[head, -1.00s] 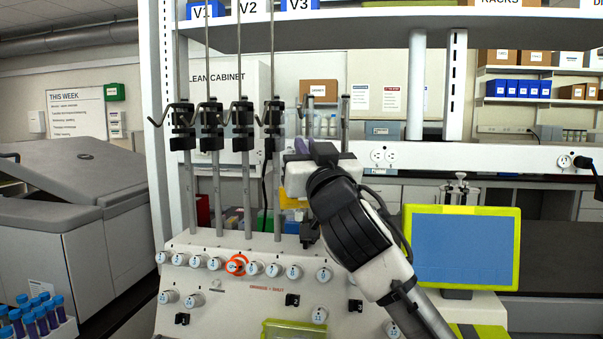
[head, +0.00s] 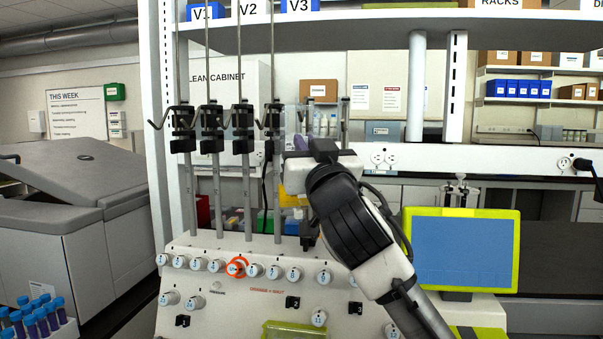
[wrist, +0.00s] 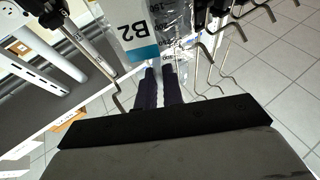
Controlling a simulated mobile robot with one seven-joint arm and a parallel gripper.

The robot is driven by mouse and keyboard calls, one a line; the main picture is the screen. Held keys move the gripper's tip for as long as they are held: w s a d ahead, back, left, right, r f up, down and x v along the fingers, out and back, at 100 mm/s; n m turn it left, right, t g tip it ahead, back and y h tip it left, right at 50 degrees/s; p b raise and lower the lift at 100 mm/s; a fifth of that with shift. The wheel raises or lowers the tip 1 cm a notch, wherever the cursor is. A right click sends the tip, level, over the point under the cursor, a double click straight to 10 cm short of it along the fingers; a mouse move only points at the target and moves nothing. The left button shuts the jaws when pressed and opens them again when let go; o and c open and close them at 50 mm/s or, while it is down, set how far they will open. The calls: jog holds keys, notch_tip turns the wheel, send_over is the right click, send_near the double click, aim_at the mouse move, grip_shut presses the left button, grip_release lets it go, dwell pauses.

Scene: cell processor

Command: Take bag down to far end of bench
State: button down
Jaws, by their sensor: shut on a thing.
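A clear bag with printed scale marks and a white and blue B2 label (wrist: 142,48) shows at the top of the wrist view. My gripper (wrist: 160,76) is shut on the edge of this bag, with its two dark fingers close together. In the head view my gripper (head: 300,145) is raised in front of the shelf, just right of the row of hooked poles (head: 240,128). The bag is hard to make out there against the background. It is partly hidden behind my gripper.
The white processor (head: 250,295) with numbered knobs and an orange ring stands below. A green-framed screen (head: 462,250) is at the right. A shelf (head: 370,30) runs overhead. Blue-capped tubes (head: 38,310) stand at lower left. Metal hooks (wrist: 235,30) are close right of the bag.

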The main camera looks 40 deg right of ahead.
jog(key=shift+r, duration=0.1)
jog(key=shift+s+a+r, duration=0.5)
jog(key=shift+a+r, duration=0.05)
jog(key=shift+r, duration=0.05)
jog(key=shift+a, duration=0.1)
jog(key=shift+s+a+r, duration=0.2)
jog(key=shift+s+a, duration=0.65)
jog(key=shift+a, duration=0.05)
jog(key=s+a, duration=0.3)
jog(key=a, duration=0.1)
jog(key=shift+s+a+r+b, duration=0.15)
jog(key=shift+s+a+b, duration=0.05)
jog(key=shift+s+b, duration=0.2)
jog(key=shift+d, duration=0.1)
dwell(0.3)
